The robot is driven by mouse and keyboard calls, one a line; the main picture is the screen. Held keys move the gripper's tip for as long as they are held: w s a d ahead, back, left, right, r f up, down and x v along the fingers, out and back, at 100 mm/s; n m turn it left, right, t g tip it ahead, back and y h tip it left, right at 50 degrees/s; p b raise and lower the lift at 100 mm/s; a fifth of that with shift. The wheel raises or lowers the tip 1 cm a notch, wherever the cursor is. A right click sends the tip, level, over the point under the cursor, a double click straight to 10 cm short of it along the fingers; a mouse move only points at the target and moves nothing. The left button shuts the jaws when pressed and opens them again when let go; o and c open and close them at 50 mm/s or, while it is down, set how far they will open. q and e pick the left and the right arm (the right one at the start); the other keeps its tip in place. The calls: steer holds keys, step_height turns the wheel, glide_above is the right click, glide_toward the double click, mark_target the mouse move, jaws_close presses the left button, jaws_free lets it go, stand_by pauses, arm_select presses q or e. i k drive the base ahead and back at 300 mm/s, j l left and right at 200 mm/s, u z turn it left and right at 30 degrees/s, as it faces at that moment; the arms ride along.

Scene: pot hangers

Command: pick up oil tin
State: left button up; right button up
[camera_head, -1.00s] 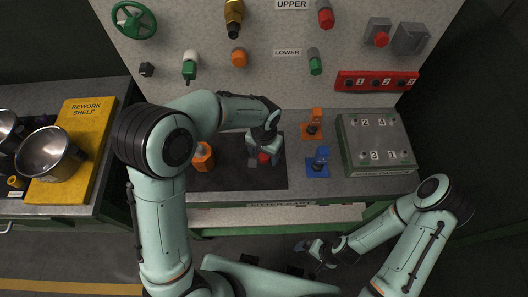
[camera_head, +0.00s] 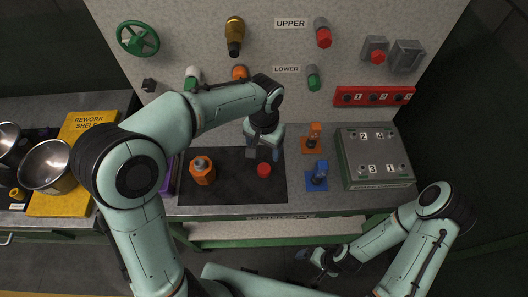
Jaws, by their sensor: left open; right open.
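A small red round thing (camera_head: 264,170) sits on the mat's right part. I cannot tell for sure which of these is the oil tin. My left gripper (camera_head: 263,152) is open, pointing down just behind the red thing, apart from it in the picture. Its fingertips are partly hidden by its own body. My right gripper (camera_head: 318,266) is open and empty, low in front of the bench.
An orange holder (camera_head: 314,136) and a blue holder (camera_head: 317,178) stand right of the mat. A grey numbered box (camera_head: 375,158) is farther right. A purple item (camera_head: 171,177) shows beside my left arm. A yellow rework shelf (camera_head: 70,195) with metal pots (camera_head: 50,165) is at left.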

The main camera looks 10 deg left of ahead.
mark_target(202, 169)
steer(key=k, duration=1)
